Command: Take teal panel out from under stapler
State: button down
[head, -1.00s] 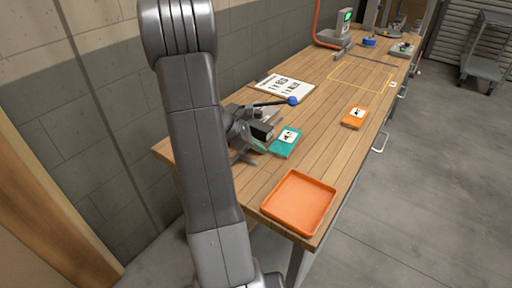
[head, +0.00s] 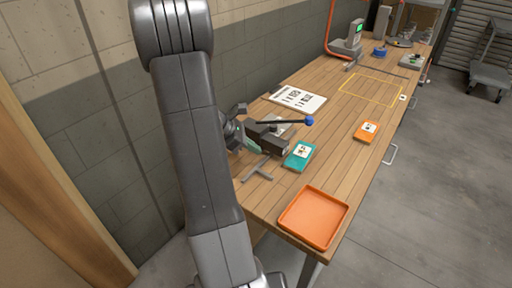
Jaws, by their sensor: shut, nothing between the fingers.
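A teal panel (head: 299,156) with a white label lies flat on the table, just right of the dark stapler-like device (head: 270,139). That device has a long black lever ending in a blue knob (head: 309,121). No overlap of device and panel is plain from here. My gripper (head: 244,133) is at the device's left side, partly hidden by my arm and by the device. It is shut and holds nothing. A small pale teal patch shows beside it; I cannot tell what it belongs to.
A grey T-shaped piece (head: 259,171) lies in front of the device. An orange tray (head: 313,217) is at the near table end. An orange panel (head: 366,131) lies right, a printed sheet (head: 298,99) behind. Bare wood separates the two panels.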

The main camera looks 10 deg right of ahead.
jog(key=w+a+r+y, duration=0.1)
jog(key=a+r+y, duration=0.2)
jog(key=a, duration=0.5)
jog(key=w+a+r+n+y+b, duration=0.1)
jog(key=a+r+y, duration=0.2)
jog(key=a+y, duration=0.3)
jog(key=a, duration=0.2)
jog(key=shift+a+r+n+b, duration=0.3)
jog(key=shift+a+r, duration=0.1)
jog(key=shift+w, duration=0.1)
